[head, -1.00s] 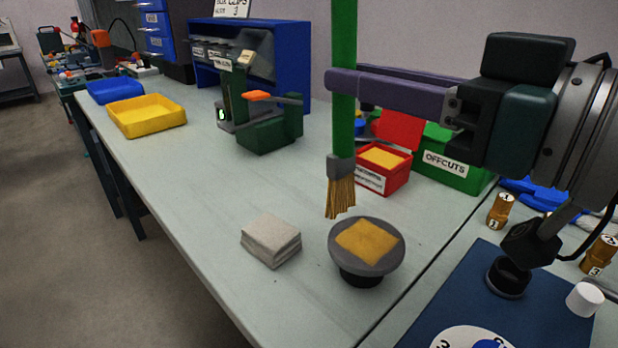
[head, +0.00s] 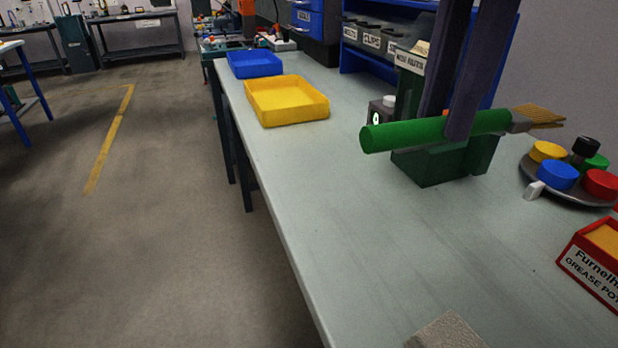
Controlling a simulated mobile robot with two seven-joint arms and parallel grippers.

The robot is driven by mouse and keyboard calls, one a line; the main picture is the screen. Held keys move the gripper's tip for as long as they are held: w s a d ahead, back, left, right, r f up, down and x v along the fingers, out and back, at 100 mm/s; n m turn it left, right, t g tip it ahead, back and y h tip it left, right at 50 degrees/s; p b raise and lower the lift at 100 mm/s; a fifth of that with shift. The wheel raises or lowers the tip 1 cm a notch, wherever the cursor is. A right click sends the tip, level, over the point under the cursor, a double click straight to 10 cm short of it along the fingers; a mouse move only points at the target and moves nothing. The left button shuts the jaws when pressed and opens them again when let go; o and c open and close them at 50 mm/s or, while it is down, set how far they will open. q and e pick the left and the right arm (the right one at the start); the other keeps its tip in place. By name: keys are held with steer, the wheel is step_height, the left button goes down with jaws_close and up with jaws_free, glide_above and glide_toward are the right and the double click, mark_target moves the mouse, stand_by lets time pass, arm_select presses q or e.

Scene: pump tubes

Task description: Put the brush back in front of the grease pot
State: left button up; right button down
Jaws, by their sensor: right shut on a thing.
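The brush has a thick green handle (head: 410,134), a grey ferrule and tan bristles (head: 538,117). It lies roughly level in the air, bristles to the right. My right gripper (head: 460,122) comes down from the top with long purple fingers and is shut on the handle, in front of a dark green machine. The grease pot (head: 592,262) is a red box with a white label and yellow-orange contents, cut off by the right edge. The brush is up and left of it in the picture. My left gripper is out of view.
A dark green machine (head: 432,168) stands behind the brush. A round tray with coloured lids (head: 557,176) sits behind the grease pot. A yellow tray (head: 290,101) and a blue tray (head: 255,64) are at the far left. The middle of the pale bench (head: 400,245) is clear.

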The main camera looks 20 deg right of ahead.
mark_target(397, 287)
steer(key=shift+w+d+f, duration=0.1)
steer(key=shift+d+f, duration=0.05)
steer(key=shift+f, duration=0.05)
step_height(397, 287, down, 19)
steer(key=b, duration=0.4)
steer(key=shift+f, duration=0.2)
steer(key=c, duration=0.7)
jaws_free()
steer(key=shift+c, duration=0.2)
step_height(397, 287, up, 12)
steer(key=p, duration=0.2)
steer(key=shift+d, duration=0.2)
steer(key=shift+r, duration=0.1)
